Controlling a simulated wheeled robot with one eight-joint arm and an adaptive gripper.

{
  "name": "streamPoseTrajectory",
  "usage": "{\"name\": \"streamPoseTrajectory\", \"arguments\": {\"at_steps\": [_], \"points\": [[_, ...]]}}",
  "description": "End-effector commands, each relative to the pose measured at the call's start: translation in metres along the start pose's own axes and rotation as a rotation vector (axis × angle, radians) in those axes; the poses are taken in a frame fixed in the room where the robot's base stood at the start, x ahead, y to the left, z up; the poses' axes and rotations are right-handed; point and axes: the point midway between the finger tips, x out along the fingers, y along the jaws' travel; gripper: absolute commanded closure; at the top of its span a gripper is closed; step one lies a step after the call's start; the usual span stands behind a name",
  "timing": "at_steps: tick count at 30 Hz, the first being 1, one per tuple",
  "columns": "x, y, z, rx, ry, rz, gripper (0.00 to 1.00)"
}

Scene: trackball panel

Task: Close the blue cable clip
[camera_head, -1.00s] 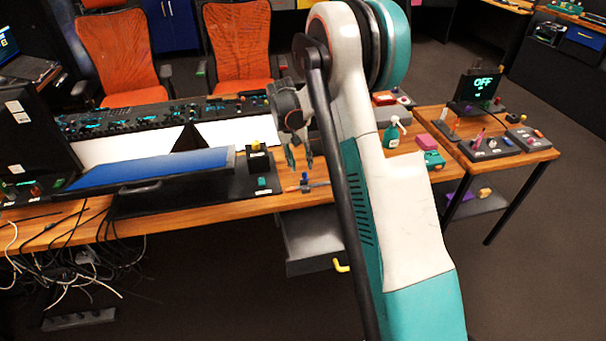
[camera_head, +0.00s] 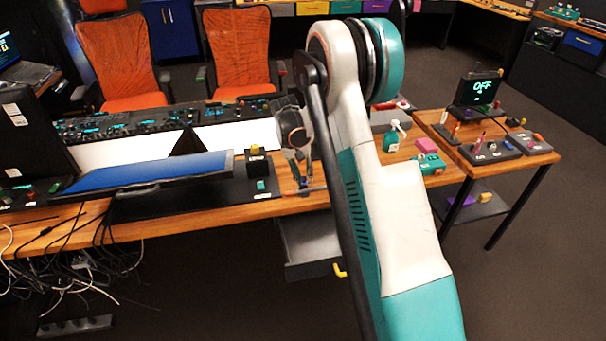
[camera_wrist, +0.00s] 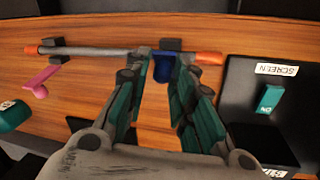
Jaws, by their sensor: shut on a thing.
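The blue cable clip (camera_wrist: 162,68) sits at the far edge of the wooden table in the wrist view, beside a grey cable (camera_wrist: 95,51) with orange ends. My gripper (camera_wrist: 158,76) is over the clip, with its fingertips on either side of it, shut on it. In the head view the clip (camera_head: 303,183) is a small blue spot right below my gripper (camera_head: 298,163). The clip's lower part and whether its flap is fully down cannot be told.
A black panel with a teal switch (camera_wrist: 270,98) stands close to the right of the gripper in the wrist view. A pink piece (camera_wrist: 42,80) and a teal knob (camera_wrist: 14,115) are at left. In the head view, a tilted blue screen (camera_head: 150,172) is left and a spray bottle (camera_head: 393,137) right.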

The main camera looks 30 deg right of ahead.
Motion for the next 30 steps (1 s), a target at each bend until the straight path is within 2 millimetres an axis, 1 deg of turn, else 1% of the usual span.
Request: {"name": "streamPoseTrajectory", "arguments": {"at_steps": [5, 11, 22, 30], "points": [[0.0, -0.003, 0.002, 0.001, 0.018, -0.009, 1.0], [0.003, -0.003, 0.008, 0.017, 0.098, -0.03, 1.0], [0.016, -0.002, 0.026, 0.075, 0.376, -0.101, 1.0], [0.025, -0.002, 0.034, 0.115, 0.56, -0.148, 1.0]]}}
